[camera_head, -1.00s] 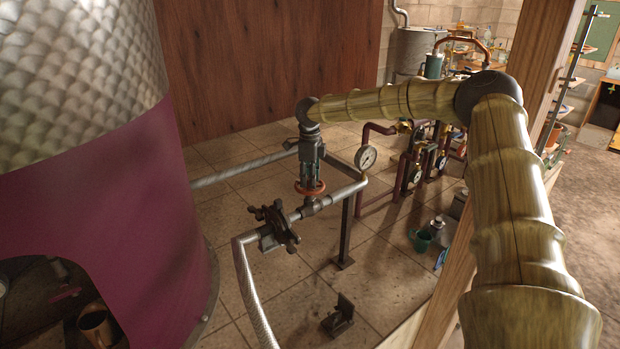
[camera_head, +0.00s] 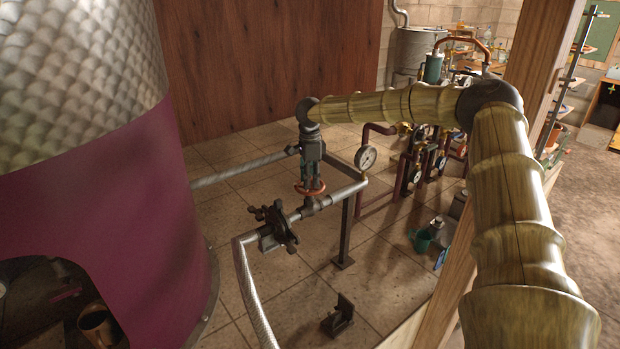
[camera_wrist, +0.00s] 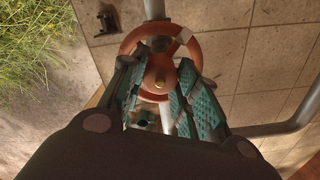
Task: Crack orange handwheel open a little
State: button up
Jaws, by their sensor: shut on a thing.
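The orange handwheel (camera_head: 310,188) sits on a grey pipe (camera_head: 340,194) beside the purple-based still. In the wrist view the handwheel (camera_wrist: 186,48) shows as an orange ring with a brass nub at its hub and a pale mark on its upper right rim. My gripper (camera_head: 312,184) points down onto the wheel from above. In the wrist view my gripper (camera_wrist: 160,92) has its teal-padded fingers on either side of the hub, shut on the wheel.
A dark multi-spoked handwheel (camera_head: 272,228) sits on the pipe to the left. A round gauge (camera_head: 366,158) stands just right of the orange wheel. The large purple and metal still (camera_head: 130,230) fills the left. A wooden post (camera_head: 540,70) stands at right.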

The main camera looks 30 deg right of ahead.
jog(key=shift+r, duration=0.1)
jog(key=o, duration=1)
notch_tip(320, 180, up, 12)
jog(key=shift+d, duration=0.15)
